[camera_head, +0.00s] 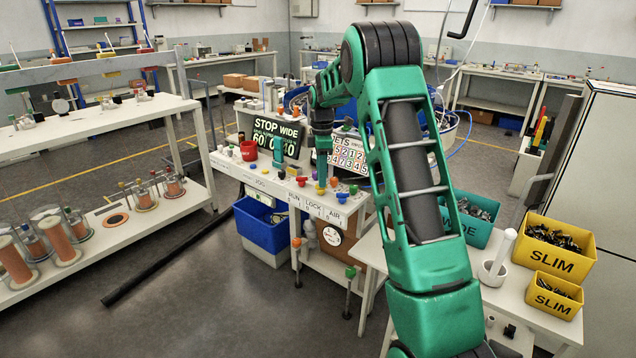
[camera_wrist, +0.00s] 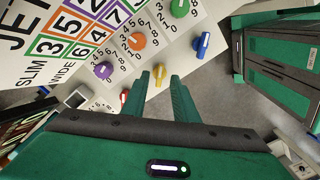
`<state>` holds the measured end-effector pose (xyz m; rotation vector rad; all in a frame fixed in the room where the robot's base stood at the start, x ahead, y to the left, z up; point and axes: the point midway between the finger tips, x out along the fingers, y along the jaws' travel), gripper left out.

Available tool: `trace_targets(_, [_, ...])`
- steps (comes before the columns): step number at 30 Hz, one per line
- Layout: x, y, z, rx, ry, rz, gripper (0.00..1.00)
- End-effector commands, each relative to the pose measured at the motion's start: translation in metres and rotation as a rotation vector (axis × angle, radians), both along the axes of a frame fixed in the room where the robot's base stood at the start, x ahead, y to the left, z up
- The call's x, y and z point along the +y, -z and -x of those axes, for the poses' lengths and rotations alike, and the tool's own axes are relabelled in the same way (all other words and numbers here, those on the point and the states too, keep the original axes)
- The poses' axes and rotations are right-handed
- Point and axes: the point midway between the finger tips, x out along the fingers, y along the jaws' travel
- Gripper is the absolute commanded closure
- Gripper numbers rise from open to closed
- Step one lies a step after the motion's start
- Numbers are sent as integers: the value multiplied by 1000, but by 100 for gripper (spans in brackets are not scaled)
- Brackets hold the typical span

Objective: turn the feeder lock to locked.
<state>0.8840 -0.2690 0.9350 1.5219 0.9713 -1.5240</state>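A yellow knob (camera_wrist: 160,73) sits on the grey-white control panel in the wrist view, between a red knob (camera_wrist: 124,96) and a blue knob (camera_wrist: 201,45). My gripper (camera_wrist: 160,76) is open, with one green finger on each side of the yellow knob. Whether the fingers touch it cannot be told. In the head view my gripper (camera_head: 322,172) points down over the bench that carries the knobs. A LOCK label (camera_head: 314,208) stands on the bench's front edge, between RUN and AIR. The knob's marked positions are not readable.
Orange (camera_wrist: 136,42), purple (camera_wrist: 103,70) and green (camera_wrist: 180,8) dials sit close by on the panel. A blue bin (camera_head: 262,228) is below. Yellow SLIM bins (camera_head: 553,259) stand right.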

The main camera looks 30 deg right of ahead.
Motion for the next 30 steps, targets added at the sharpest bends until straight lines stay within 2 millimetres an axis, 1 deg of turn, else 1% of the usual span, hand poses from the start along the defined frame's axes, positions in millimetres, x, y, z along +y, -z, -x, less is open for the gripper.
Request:
trace_targets(1, [0,6,0,2,0,-1,73])
trace_targets(3, [0,11,0,1,0,0,73])
trace_targets(6, [0,16,0,1,0,0,73])
trace_targets(15, [0,17,0,0,0,0,73])
trace_targets(17, [0,17,0,0,0,0,88])
trace_targets(18, [0,17,0,0,0,0,97])
trace_targets(19, [0,17,0,0,0,0,100])
trace_targets(22, [0,17,0,0,0,0,100])
trace_targets(23, [7,17,1,0,-1,0,100])
trace_targets(25, [3,17,1,0,1,-1,100])
trace_targets(30, [0,17,1,2,28,-2,100])
